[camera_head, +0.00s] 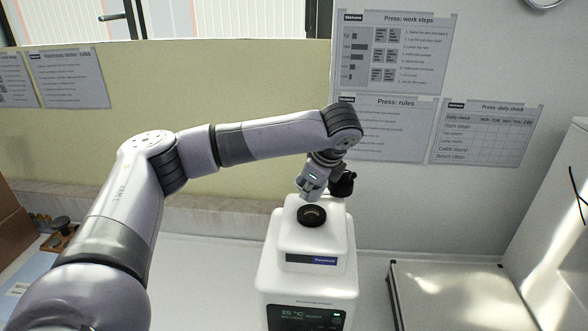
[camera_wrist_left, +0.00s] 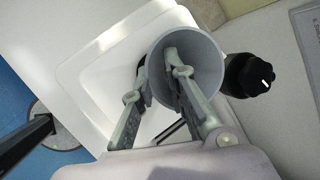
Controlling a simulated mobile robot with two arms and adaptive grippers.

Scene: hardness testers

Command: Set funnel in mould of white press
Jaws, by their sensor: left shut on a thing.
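The white press (camera_head: 310,275) stands on the bench, with a dark ring-shaped mould (camera_head: 311,216) on its top. My left gripper (camera_head: 309,193) points down just above and behind the mould. In the left wrist view the gripper (camera_wrist_left: 155,85) is shut on the wall of a grey funnel (camera_wrist_left: 207,55), one finger inside the cone and one outside. The funnel covers most of the mould in that view, so I cannot tell whether its lower end touches it. In the head view the funnel is hard to tell from the gripper. My right gripper is not in view.
A black knob (camera_head: 343,183) sits at the back of the press, close beside the gripper; it also shows in the wrist view (camera_wrist_left: 248,76). A grey-topped tray or table (camera_head: 455,295) is at right. A wooden stand (camera_head: 62,235) is far left. Posters hang on the wall behind.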

